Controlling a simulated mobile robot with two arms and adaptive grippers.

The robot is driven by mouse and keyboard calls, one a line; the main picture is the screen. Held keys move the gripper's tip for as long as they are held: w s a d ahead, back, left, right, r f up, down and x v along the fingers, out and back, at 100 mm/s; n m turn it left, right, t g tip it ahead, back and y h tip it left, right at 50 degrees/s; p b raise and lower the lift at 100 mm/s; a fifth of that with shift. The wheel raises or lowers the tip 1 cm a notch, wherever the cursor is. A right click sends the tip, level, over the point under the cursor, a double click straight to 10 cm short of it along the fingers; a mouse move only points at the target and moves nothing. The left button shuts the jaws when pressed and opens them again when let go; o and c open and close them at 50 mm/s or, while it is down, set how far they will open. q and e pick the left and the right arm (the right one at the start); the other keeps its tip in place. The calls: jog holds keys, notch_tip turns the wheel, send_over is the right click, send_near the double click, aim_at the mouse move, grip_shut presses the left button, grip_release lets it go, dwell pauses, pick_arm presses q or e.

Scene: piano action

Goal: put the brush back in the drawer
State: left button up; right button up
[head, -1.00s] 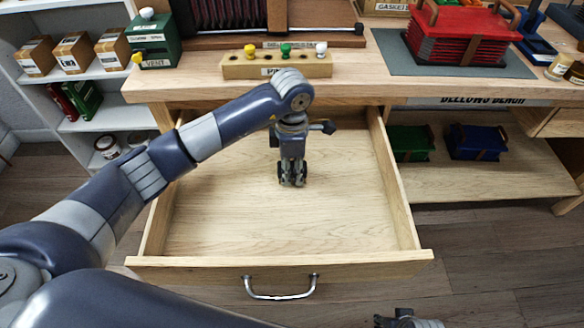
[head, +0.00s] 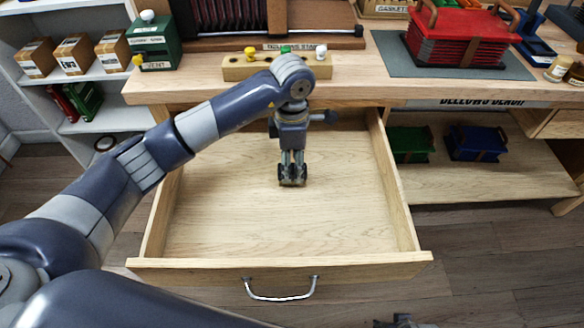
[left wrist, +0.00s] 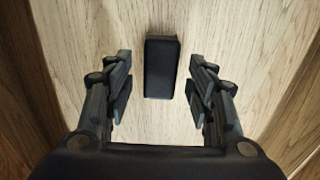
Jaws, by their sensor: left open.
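A dark, rectangular block, which I take to be the brush (left wrist: 161,66), lies flat on the pale wooden floor of the drawer in the left wrist view. I cannot pick it out in the head view, where my gripper may cover it. The drawer (head: 340,265) is pulled far out of the bench, its metal handle at the front. My left gripper (head: 292,178) points down inside the drawer. In the left wrist view its fingers (left wrist: 162,88) are spread wide, one on each side of the block with a gap. My right gripper (head: 402,322) shows only partly at the bottom edge.
The workbench top (head: 200,92) above the drawer holds a wooden stand with coloured knobs (head: 277,67), a green box (head: 153,42) and red bellows (head: 455,38) on a mat. A shelf (head: 95,75) stands at the left. The rest of the drawer floor looks bare.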

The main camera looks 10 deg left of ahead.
aim_at(292, 168)
pick_arm(q)
notch_tip(292, 168, up, 9)
jog(key=shift+f+p, duration=0.15)
jog(key=shift+p, duration=0.15)
pick_arm(e)
jog(key=shift+s+f, duration=0.2)
jog(key=shift+f, duration=0.45)
jog(key=shift+s+f, duration=0.15)
jog(key=shift+f, duration=0.45)
